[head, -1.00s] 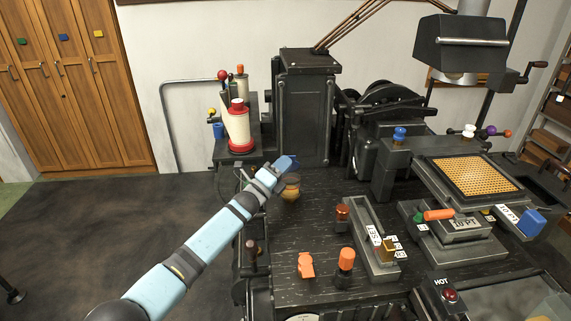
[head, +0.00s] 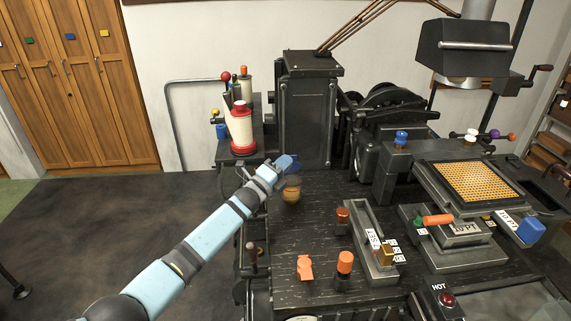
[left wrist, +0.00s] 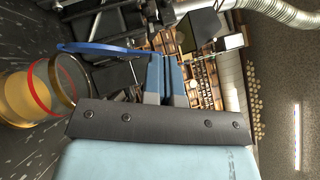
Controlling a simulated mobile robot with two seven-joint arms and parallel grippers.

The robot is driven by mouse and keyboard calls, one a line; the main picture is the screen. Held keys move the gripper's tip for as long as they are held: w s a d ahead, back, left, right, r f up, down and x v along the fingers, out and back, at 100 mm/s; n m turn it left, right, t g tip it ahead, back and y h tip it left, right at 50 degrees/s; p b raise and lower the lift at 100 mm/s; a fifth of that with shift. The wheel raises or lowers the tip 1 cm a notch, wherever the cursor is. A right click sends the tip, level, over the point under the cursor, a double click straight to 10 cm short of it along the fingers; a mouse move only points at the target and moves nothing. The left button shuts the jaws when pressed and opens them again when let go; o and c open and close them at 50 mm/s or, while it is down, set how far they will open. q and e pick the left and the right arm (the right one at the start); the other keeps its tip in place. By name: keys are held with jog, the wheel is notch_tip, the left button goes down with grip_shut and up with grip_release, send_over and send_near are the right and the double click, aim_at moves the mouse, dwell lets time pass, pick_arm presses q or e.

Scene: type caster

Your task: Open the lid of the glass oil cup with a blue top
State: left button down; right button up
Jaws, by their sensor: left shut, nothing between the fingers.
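The glass oil cup (head: 291,195), with amber oil inside, stands at the back left of the dark machine table. In the left wrist view the cup (left wrist: 22,97) is at the left edge, with a red ring around it. The lid's blue rim (left wrist: 95,47) shows there as a thin arc, tilted away from the cup's mouth. In the head view the lid is mostly hidden behind my gripper. My left gripper (head: 290,162) is just above the cup, beside the lid. Its fingers (left wrist: 164,65) are shut and empty. Whether they touch the lid is unclear. My right gripper is out of view.
A red-and-cream bottle (head: 240,128) stands on a shelf to the left. A tall black column (head: 306,110) rises behind the cup. Orange-topped parts (head: 345,262) and a metal tray (head: 372,240) are in front and right. The dark table between is partly clear.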

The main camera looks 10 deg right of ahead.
pick_arm(q)
jog(key=shift+w+r+n+y, duration=0.25)
jog(key=shift+w+n+y, duration=0.1)
jog(key=shift+n+y, duration=0.05)
jog(key=shift+w, duration=0.2)
jog(key=shift+w+r+b, duration=0.3)
jog(key=shift+w+b, duration=0.25)
jog(key=shift+b, duration=0.35)
jog(key=shift+w+b, duration=0.15)
jog(key=shift+b, duration=0.15)
jog(key=shift+w+r+b, duration=0.15)
jog(key=shift+w+b, duration=0.05)
jog(key=shift+b, duration=0.1)
jog(key=shift+w, duration=0.1)
dwell(0.4)
dwell(0.5)
